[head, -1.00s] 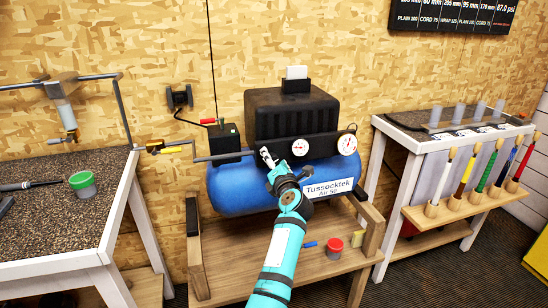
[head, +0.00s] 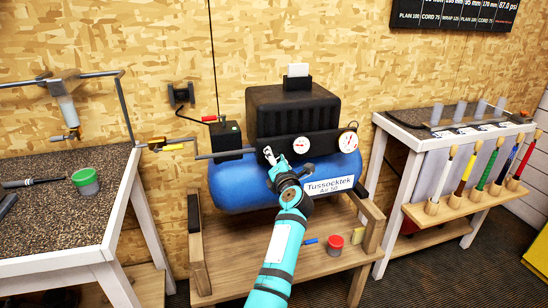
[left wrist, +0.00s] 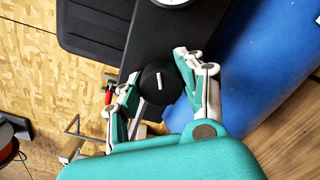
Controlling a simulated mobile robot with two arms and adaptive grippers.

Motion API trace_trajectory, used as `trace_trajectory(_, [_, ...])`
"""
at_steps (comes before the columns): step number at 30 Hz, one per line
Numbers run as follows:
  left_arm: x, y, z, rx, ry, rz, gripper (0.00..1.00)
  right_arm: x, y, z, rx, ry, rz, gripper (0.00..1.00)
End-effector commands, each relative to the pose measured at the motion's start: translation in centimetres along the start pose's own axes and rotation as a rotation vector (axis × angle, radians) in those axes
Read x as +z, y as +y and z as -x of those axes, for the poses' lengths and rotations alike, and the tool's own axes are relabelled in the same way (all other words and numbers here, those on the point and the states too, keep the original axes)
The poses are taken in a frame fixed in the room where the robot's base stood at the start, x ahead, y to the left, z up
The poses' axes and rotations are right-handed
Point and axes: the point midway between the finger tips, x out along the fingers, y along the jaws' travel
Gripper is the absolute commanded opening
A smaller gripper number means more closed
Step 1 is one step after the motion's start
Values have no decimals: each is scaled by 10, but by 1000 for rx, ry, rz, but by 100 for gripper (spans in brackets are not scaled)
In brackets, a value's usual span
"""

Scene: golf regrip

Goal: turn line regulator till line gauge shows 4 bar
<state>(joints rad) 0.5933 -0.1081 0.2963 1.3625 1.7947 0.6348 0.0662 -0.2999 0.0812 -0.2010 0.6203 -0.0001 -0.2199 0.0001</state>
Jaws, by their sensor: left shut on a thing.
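The black line regulator knob (left wrist: 158,88) with a white mark sits between the fingers of my left gripper (left wrist: 158,86) in the left wrist view. The fingers are closed on its sides. In the head view my left gripper (head: 269,157) is at the compressor's black panel, and hides the knob. Two round white gauges are on that panel: a smaller one (head: 301,145) just right of my gripper and a larger one (head: 348,141) further right. Their needles are too small to read surely. One gauge is cut off at the top of the left wrist view (left wrist: 172,2). My right gripper is not in view.
The blue compressor tank (head: 235,186) rests on a wooden bench (head: 240,255). A red-lidded pot (head: 335,243) stands on the bench. A workbench (head: 60,205) is at left, and a table with brushes on its rack (head: 470,200) at right.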

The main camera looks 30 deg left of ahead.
Motion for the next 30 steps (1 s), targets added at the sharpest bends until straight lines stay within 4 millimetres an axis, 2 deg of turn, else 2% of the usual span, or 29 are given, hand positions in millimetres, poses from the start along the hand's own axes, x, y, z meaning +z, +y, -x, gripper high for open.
trace_trajectory(8, [4,4,0,-8,4,-157,7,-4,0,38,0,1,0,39])
trace_trajectory(18, [4,4,0,-17,10,-472,7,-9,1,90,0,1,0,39])
trace_trajectory(30, [2,0,0,-25,16,-810,7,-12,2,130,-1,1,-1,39])
